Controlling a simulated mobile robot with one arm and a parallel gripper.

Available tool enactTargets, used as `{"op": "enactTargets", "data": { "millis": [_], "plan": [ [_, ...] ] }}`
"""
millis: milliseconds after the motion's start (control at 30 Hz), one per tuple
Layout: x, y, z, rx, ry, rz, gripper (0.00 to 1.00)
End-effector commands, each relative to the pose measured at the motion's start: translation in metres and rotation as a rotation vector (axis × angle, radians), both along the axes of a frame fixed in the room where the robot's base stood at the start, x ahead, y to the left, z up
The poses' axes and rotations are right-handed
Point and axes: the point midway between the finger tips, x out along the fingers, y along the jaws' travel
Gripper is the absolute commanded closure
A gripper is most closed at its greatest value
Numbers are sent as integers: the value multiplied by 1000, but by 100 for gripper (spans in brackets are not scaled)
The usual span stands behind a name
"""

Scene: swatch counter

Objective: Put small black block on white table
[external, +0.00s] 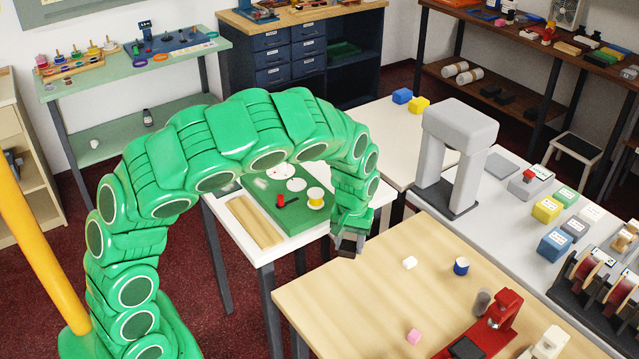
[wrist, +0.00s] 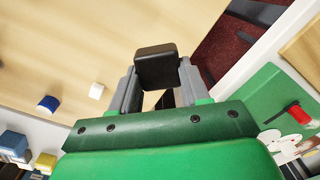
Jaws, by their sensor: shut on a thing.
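My gripper (external: 349,234) is shut on a small black block (wrist: 156,66), held between the fingertips in the wrist view (wrist: 158,88). In the external view the block (external: 345,251) is a dark shape below the fingers, near the left back corner of the light wood table (external: 400,318); its gap to the tabletop is hard to judge. Several white-topped tables show: one with a green mat (external: 262,256) just left of the gripper, one behind with blue and yellow blocks (external: 375,135), and a long one at right (external: 492,212).
The wood table bears a white block (external: 409,262), a blue-and-white cylinder (external: 461,266), a pink block (external: 414,336) and a red machine (external: 499,312). The green mat (external: 302,225) bears discs, a spool and a red-and-black item.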

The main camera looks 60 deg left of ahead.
Motion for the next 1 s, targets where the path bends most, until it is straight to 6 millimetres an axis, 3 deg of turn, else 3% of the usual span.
{"op": "enactTargets", "data": {
  "millis": [300,500,1000],
  "plan": [
    [36,11,-8,-12,-14,-427,84],
    [50,16,-12,-15,-19,-614,84],
    [54,13,-11,-12,-22,-692,84]
  ]
}}
